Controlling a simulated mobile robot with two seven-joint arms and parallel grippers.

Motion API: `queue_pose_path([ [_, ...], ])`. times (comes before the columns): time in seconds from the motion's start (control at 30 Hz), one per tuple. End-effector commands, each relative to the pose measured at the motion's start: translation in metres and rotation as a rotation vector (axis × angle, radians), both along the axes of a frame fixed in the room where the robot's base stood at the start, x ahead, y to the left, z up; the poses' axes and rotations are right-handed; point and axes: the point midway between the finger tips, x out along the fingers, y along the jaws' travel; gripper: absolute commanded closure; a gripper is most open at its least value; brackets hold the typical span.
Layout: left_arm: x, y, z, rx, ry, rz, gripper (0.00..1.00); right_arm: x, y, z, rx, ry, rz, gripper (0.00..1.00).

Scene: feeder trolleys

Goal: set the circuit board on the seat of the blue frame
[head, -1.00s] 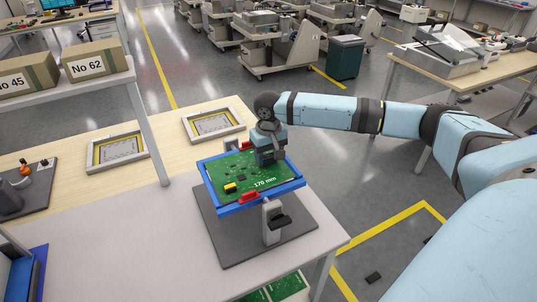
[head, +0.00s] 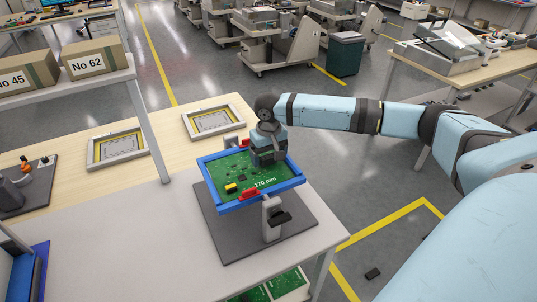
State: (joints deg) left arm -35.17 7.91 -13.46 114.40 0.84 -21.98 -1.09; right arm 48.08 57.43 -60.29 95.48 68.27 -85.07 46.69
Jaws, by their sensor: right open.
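The green circuit board (head: 230,171) lies inside the blue frame (head: 213,193), apparently flat, with the "170 mm" marking toward the near right. The frame is held on a stand (head: 271,218) over a dark grey base plate (head: 230,244). Red clips (head: 249,194) show at the frame's near edge. My right gripper (head: 265,165) is open and points down over the board's far right part; its fingertips are mostly hidden. I cannot tell whether they touch the board. My left gripper is out of view.
Two framed grey trays, one at left (head: 119,151) and one behind the blue frame (head: 213,121), lie on the wooden bench. A shelf with cardboard boxes (head: 94,60) stands at left. The grey worktop (head: 130,240) left of the base plate is clear. More green boards (head: 285,286) lie below.

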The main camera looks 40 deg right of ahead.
Motion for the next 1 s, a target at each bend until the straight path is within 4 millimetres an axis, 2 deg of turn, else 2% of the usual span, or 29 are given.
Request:
queue_pose_path([
  [0.17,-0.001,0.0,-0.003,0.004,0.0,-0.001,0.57,0.001,0.0,0.015,0.001,-0.003,0.0,0.17],
  [0.5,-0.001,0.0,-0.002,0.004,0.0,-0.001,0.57,0.001,0.0,0.091,0.001,-0.005,0.001,0.17],
  [0.7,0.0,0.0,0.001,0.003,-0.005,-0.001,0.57,0.001,0.0,0.125,0.001,-0.003,0.0,0.17],
  [0.83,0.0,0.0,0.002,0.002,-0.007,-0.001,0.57,0.0,0.0,0.136,0.001,-0.002,0.0,0.17],
  [1.0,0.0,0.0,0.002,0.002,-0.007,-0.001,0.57,0.0,0.0,0.139,0.001,-0.001,0.0,0.17],
])
